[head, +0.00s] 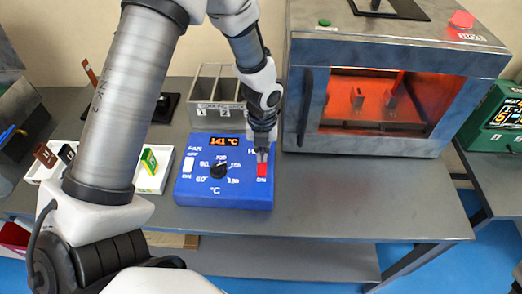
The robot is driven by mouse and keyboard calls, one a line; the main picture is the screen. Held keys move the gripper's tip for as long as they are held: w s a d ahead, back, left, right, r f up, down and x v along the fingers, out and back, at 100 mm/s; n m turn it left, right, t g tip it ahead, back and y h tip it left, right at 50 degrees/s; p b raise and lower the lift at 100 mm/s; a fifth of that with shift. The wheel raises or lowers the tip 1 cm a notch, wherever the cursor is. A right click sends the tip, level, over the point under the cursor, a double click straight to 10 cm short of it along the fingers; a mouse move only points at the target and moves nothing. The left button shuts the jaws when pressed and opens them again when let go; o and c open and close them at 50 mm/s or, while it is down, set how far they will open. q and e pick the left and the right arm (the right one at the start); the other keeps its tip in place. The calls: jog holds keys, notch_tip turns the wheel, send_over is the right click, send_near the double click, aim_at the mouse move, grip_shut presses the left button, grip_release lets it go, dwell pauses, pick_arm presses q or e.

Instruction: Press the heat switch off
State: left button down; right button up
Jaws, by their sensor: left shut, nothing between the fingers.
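The blue control box (225,199) stands on the grey bench, with a lit display (224,142) that reads about 141 °C. A black round dial (218,170) sits in the middle of its face. A white switch (188,164) is on the left, under the word FAN. The red heat switch (262,170) is on the right, above the word ON; its upper label is partly hidden by my gripper. My left gripper (262,155) is shut and empty, pointing down at the top end of the red switch. I cannot tell whether it touches. My right gripper is not in view.
A metal oven (459,83) with a glowing orange window stands to the right. A grey slotted holder (201,118) is behind the box. A white tray (143,184) with small pieces lies to the left. Bare bench (350,205) lies front right.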

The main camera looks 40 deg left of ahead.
pick_arm(q)
jog(key=shift+w, duration=0.1)
dwell(0.4)
jog(key=shift+f+b, duration=0.5)
jog(key=shift+f, duration=0.7)
dwell(0.3)
notch_tip(320, 180, up, 7)
jog(key=p, duration=0.8)
jog(key=shift+r, duration=0.1)
dwell(0.4)
